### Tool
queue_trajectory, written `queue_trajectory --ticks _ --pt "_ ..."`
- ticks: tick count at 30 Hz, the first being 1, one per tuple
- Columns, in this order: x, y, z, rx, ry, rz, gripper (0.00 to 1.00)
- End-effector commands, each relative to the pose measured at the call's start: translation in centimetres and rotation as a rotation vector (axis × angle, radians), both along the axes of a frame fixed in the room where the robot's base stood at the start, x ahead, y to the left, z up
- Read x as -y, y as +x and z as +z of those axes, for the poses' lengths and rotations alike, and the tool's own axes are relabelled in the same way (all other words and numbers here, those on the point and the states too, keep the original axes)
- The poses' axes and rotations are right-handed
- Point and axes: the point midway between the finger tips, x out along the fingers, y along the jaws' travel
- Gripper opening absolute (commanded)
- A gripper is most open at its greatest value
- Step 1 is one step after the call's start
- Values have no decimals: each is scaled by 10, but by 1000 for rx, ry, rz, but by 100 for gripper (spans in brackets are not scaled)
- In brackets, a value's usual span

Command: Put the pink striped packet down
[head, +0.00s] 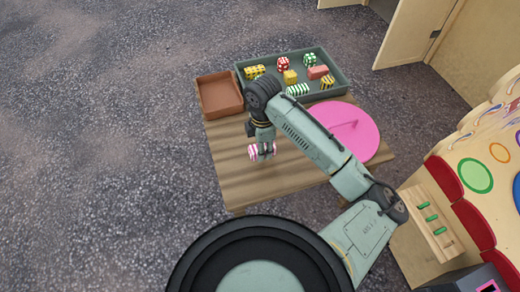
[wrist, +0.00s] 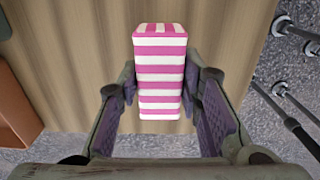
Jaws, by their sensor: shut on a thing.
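The pink and white striped packet (wrist: 160,75) is between the fingers of my gripper (wrist: 165,105) in the wrist view. In the head view the packet (head: 254,152) shows at the end of my arm, over the wooden table (head: 232,180) near its left side. My gripper (head: 262,150) points down and is shut on the packet. I cannot tell whether the packet touches the table top.
A green-grey tray (head: 341,83) with several colored packets stands at the table's back. An empty brown box (head: 219,93) sits at the back left corner. A pink disc (head: 362,130) with a raised bar lies to the right. Bare wood lies at the front left.

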Motion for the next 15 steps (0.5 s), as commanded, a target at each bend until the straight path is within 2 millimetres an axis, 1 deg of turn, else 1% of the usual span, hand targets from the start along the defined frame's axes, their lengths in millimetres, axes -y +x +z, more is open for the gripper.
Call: queue_trajectory --ticks 2,6,9,15 --pt "-10 4 1 -1 -1 5 4" --pt "-7 3 -22 -2 -1 -1 4" --pt "-7 4 -33 -1 0 0 4" --pt "-7 3 -36 0 -1 1 4"
